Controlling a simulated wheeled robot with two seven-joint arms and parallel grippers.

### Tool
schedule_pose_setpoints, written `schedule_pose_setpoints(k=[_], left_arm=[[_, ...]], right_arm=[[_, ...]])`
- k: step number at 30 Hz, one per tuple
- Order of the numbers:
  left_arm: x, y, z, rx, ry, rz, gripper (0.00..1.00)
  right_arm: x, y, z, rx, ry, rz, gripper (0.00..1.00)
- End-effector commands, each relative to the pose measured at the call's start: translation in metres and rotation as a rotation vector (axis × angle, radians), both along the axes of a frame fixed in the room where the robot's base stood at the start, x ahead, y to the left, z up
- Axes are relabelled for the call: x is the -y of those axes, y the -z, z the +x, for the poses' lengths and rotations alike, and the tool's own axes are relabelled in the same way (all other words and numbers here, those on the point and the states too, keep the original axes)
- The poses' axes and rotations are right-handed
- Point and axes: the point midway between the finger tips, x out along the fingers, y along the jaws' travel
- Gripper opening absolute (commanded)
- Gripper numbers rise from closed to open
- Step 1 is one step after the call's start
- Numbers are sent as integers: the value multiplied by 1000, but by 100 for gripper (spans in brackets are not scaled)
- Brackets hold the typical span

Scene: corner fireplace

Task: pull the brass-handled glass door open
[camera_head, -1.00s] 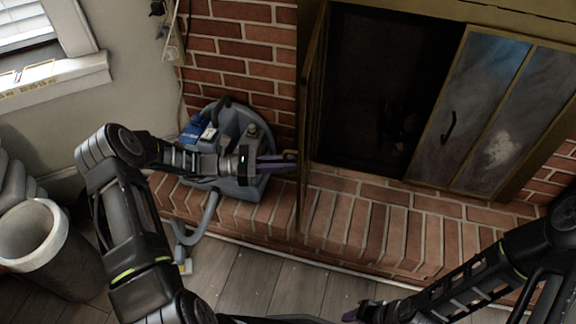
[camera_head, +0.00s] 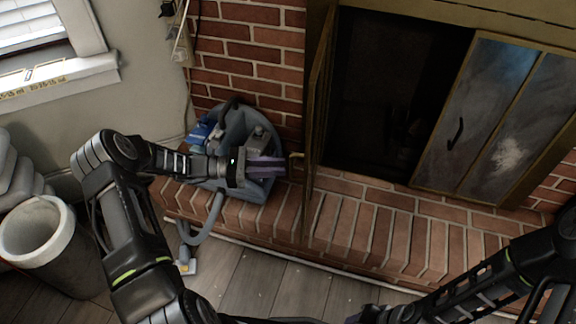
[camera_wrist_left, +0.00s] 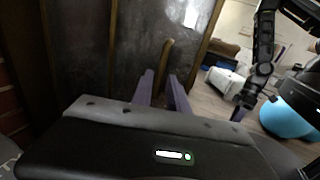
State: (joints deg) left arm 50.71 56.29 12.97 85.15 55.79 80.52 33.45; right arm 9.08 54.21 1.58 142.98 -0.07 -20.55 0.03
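The glass door (camera_head: 318,100) on the left of the fireplace stands swung out, nearly edge-on in the head view. Its dark, smudged pane (camera_wrist_left: 85,50) fills much of the left wrist view. Its brass handle (camera_head: 296,155) sticks out to the left; it also shows in the wrist view (camera_wrist_left: 167,58). My left gripper (camera_head: 284,166) is open, its purple fingers (camera_wrist_left: 162,80) pointing at the handle. The fingertips are close to the handle; contact cannot be told. My right gripper (camera_wrist_left: 240,112) is low at the right in the wrist view, its finger gap unclear.
A grey-blue vacuum cleaner (camera_head: 228,125) stands on the brick hearth (camera_head: 375,232) behind my left gripper. Closed glass panels (camera_head: 490,120) cover the right of the firebox. A bin (camera_head: 38,232) stands at the far left. Wooden floor (camera_head: 270,285) lies in front.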

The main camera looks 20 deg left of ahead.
Motion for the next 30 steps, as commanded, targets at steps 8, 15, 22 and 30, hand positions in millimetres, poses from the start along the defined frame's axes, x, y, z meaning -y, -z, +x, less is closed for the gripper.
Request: schedule_pose_setpoints(k=[8, 15, 22, 30], left_arm=[[-29, 1, -12, -1, -1, -1, 20], [-31, 0, -13, -1, 0, 0, 20], [-31, 0, -13, -1, 0, 0, 20], [-34, 16, -5, 26, -33, 81, 20]], right_arm=[[0, 0, 0, 0, 0, 0, 36], [0, 0, 0, 0, 0, 0, 36], [0, 0, 0, 0, 0, 0, 36], [0, 0, 0, 0, 0, 0, 36]])
